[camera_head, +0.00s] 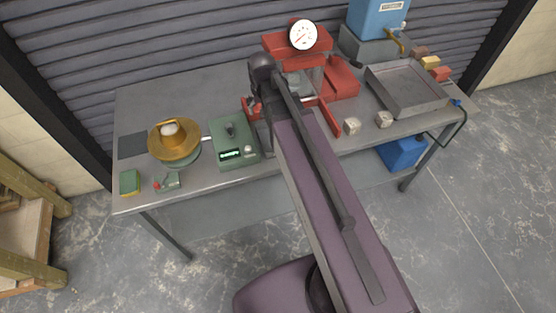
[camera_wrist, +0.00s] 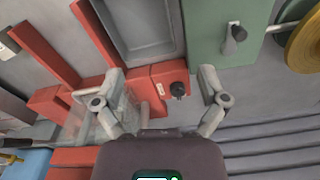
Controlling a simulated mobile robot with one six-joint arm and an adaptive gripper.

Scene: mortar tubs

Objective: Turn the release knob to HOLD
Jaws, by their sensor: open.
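The release knob (camera_wrist: 178,89) is a small black knob on a red block (camera_wrist: 145,84) in the wrist view. A small pale label sits beside it on the block; I cannot read its marking or the knob's setting. My gripper (camera_wrist: 161,76) is open, its two grey fingers apart on either side of the knob in the picture. No contact shows. In the head view my gripper (camera_head: 253,106) is over the bench beside the red press (camera_head: 335,78) with its round dial gauge (camera_head: 303,35). My arm hides the knob there.
A brass pan (camera_head: 174,151) is farther left. A grey tray (camera_head: 408,91), pale lumps and a blue machine (camera_head: 376,17) are at right.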

